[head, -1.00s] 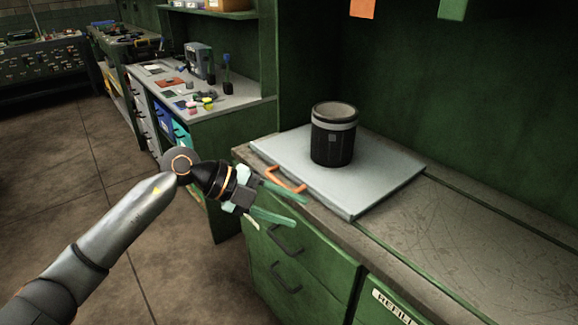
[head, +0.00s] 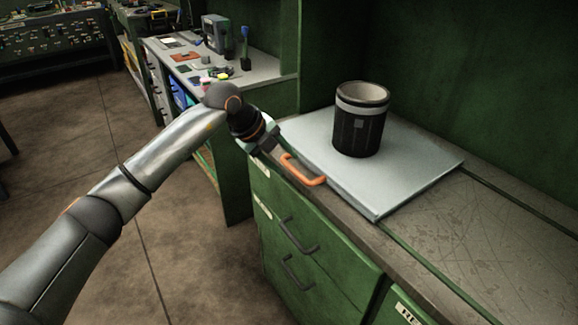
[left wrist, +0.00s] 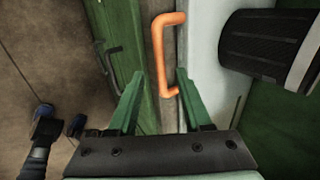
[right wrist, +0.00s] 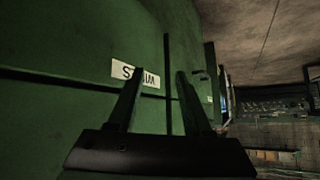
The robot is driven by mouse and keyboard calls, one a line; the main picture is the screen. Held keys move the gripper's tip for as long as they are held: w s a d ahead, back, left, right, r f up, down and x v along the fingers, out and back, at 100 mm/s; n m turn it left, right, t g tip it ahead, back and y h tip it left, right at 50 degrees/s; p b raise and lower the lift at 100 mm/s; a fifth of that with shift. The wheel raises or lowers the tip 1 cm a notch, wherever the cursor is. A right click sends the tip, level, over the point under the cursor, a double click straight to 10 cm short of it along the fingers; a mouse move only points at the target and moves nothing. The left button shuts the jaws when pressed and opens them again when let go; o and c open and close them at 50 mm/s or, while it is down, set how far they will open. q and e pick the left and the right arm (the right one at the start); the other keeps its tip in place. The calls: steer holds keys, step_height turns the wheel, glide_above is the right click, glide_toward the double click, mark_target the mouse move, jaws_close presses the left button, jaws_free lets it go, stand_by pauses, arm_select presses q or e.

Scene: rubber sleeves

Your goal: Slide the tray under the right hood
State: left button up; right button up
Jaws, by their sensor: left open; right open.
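The tray (head: 420,172) is a flat pale grey slab on the counter with an orange handle (head: 303,170) on its near left edge. A black canister (head: 359,125) with a light band stands upright on it. My left gripper (head: 266,140) is beside the handle's far end. In the left wrist view my open fingers (left wrist: 160,76) point at the handle (left wrist: 160,55), which lies ahead of and between them; I cannot tell whether they touch. My right gripper (right wrist: 158,75) is open and empty, facing a green panel. No hood is clearly identifiable.
The worn counter (head: 500,225) is bare to the right of the tray, with a dark groove along it. Green drawers (head: 300,240) with dark pulls are below. A side bench (head: 262,72) with small items stands behind my left arm. The right wrist view shows a white label (right wrist: 135,73).

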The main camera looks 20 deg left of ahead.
mark_target(293, 170)
arm_select(q)
steer(key=shift+x, duration=1.7)
jaws_close()
